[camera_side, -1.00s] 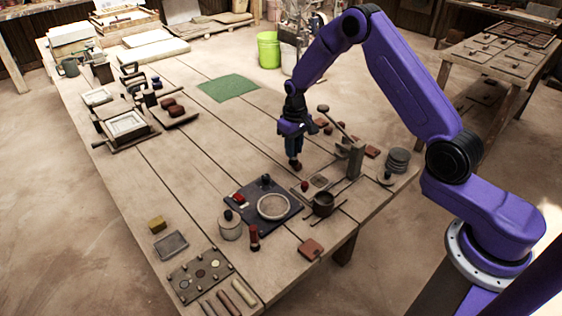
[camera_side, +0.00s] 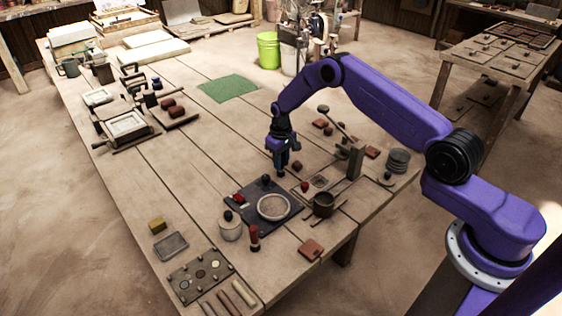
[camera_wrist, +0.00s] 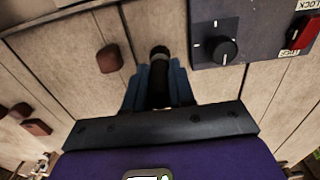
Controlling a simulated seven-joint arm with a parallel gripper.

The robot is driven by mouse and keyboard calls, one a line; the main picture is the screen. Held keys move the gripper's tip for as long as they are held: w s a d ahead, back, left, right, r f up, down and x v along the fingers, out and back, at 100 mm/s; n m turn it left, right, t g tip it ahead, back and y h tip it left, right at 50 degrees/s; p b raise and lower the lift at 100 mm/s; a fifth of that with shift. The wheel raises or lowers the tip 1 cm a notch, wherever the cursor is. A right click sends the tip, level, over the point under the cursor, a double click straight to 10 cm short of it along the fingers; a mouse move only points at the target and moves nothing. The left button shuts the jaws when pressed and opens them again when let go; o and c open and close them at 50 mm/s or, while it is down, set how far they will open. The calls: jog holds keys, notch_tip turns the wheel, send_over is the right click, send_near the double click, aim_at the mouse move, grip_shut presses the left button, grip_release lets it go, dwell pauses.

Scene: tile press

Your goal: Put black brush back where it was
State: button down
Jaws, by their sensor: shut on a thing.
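My gripper (camera_side: 282,168) is in the side view, just behind the dark control panel with the round plate. Its blue fingers are closed on a dark, cylindrical thing, which I take to be the black brush (camera_wrist: 159,62). In the wrist view the brush lies between the fingers, with its rounded end beyond the fingertips. In the side view the fingers mostly hide it, and I cannot tell whether it touches the table.
The dark panel (camera_wrist: 262,18) with a black knob (camera_wrist: 222,48) and red switch (camera_wrist: 305,32) is close to the right in the wrist view. A brown lump (camera_wrist: 110,58) lies left. The lever press (camera_side: 355,160) stands right. Bare planks (camera_side: 215,150) lie left of my gripper.

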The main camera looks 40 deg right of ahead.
jog(key=shift+f, duration=0.3)
jog(key=c, duration=1)
grip_release()
jog(key=shift+o, duration=0.2)
